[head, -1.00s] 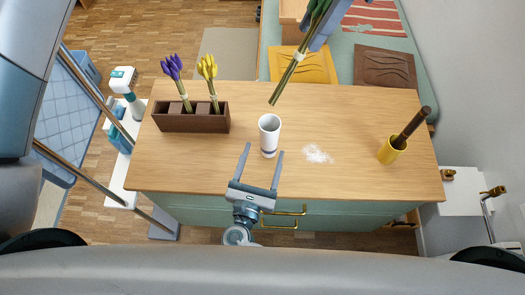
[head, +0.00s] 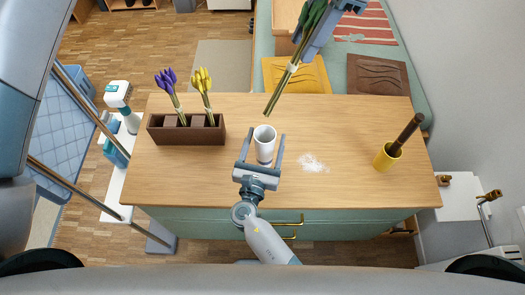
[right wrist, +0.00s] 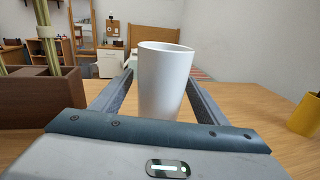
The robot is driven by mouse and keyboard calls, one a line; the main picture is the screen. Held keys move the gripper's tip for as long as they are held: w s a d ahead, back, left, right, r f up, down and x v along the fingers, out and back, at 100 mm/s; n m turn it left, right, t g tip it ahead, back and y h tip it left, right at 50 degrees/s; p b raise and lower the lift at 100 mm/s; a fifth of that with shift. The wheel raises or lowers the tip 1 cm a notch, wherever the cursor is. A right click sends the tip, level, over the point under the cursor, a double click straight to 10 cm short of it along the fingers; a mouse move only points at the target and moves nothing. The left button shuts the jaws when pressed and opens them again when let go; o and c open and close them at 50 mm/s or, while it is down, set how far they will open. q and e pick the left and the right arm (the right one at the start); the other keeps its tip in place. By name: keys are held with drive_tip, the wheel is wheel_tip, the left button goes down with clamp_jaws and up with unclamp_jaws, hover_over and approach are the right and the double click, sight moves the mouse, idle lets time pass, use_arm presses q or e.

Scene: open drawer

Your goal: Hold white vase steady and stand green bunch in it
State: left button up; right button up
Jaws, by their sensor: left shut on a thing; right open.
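The white vase (head: 264,146) stands upright on the wooden dresser top. My right gripper (head: 262,150) is open, with one finger on each side of the vase; the right wrist view shows the vase (right wrist: 162,80) between the spread fingers, with no clear contact. My left gripper (head: 345,8) is at the top edge of the head view, shut on the green bunch (head: 300,50). The bunch hangs tilted, its stem ends pointing down and left, above and behind the vase. The top of the bunch is cut off by the frame.
A brown box (head: 187,134) with purple and yellow flowers stands left of the vase. White powder (head: 313,163) lies to its right. A yellow pot (head: 387,156) with a dark brown stick stands at the right. The dresser top (head: 345,120) is otherwise clear.

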drive_tip(key=shift+x, duration=1.3)
drive_tip(key=c, duration=1.4)
drive_tip(key=shift+o, duration=0.2)
use_arm(q)
drive_tip(key=shift+f, duration=0.15)
wheel_tip(320, 180, down, 13)
